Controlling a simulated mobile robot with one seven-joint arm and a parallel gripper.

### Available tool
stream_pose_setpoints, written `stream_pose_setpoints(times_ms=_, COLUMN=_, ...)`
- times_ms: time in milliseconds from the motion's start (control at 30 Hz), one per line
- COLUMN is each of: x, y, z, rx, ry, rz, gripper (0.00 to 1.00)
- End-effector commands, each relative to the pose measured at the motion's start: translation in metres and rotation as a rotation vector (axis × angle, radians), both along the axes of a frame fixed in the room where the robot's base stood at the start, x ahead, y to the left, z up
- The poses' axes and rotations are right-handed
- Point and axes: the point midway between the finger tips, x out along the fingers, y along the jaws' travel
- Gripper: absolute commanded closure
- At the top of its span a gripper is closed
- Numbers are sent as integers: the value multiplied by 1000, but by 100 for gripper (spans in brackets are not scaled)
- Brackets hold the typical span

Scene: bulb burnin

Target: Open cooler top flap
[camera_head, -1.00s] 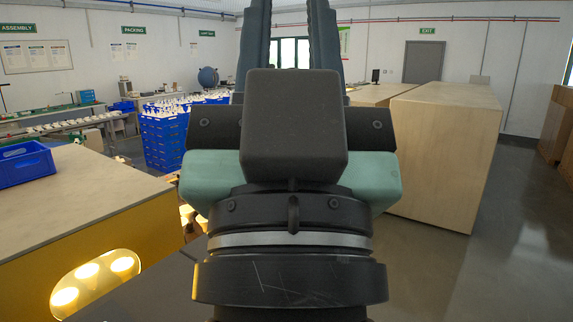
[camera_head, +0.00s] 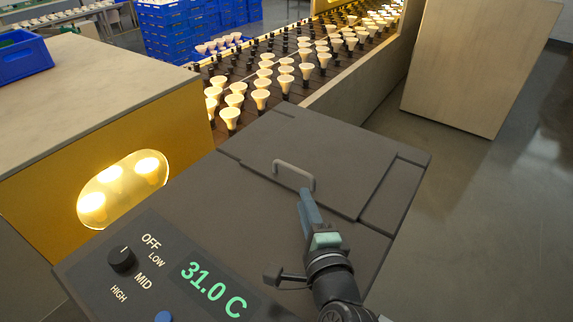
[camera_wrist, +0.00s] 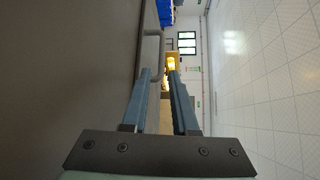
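The cooler (camera_head: 215,190) is a dark grey box in the lower middle of the head view. Its top flap (camera_head: 325,150) lies flat and closed, with a pale grey loop handle (camera_head: 293,170) near its front edge. My gripper (camera_head: 305,192) is at the right end of this handle. In the wrist view the fingers of my gripper (camera_wrist: 160,75) are apart, with the handle (camera_wrist: 160,45) at or just beyond the fingertips. I cannot tell whether they touch it. Nothing is clamped.
A panel with a knob (camera_head: 121,259) and a green 31.0 C display (camera_head: 213,290) is at the front left. Rows of lit bulbs (camera_head: 261,98) stand behind the cooler. A yellow-sided cabinet (camera_head: 190,115) is left, a wooden box (camera_head: 475,60) back right. Floor at right is clear.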

Motion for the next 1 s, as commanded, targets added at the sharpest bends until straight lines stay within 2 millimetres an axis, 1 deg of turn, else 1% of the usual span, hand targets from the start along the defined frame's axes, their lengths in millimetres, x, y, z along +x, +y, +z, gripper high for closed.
stream_pose_setpoints(times_ms=33, x=7, y=1, z=2, rx=-2, ry=-3, rz=1, gripper=73)
stream_pose_setpoints(times_ms=300, x=51, y=11, z=-3, rx=-8, ry=-3, rz=3, gripper=73)
stream_pose_setpoints(times_ms=600, x=94, y=20, z=-9, rx=-9, ry=-3, rz=2, gripper=73)
stream_pose_setpoints(times_ms=800, x=111, y=23, z=-13, rx=-8, ry=-3, rz=2, gripper=73)
stream_pose_setpoints(times_ms=1000, x=116, y=24, z=-14, rx=-8, ry=-4, rz=1, gripper=73)
